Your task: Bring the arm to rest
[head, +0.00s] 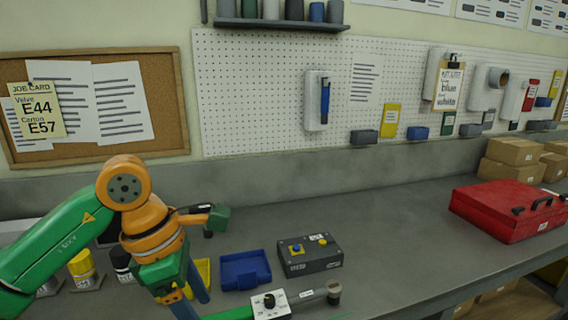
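My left arm (50,250), green with orange joints, comes in from the left and bends down at its orange wrist. Its gripper (193,299) points down over the left front of the bench. Its two blue-grey fingers look apart, with nothing visible held between them. The lower fingertip is close to the bottom edge of the picture. A yellow item (203,272) shows behind the fingers, partly hidden. My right gripper does not show.
Close by on the bench (390,235) are a blue tray (245,270), a dark box with buttons (310,253), a dial unit (271,304) and a yellow container (82,267). A red toolbox (508,212) stands at right. The bench between is clear.

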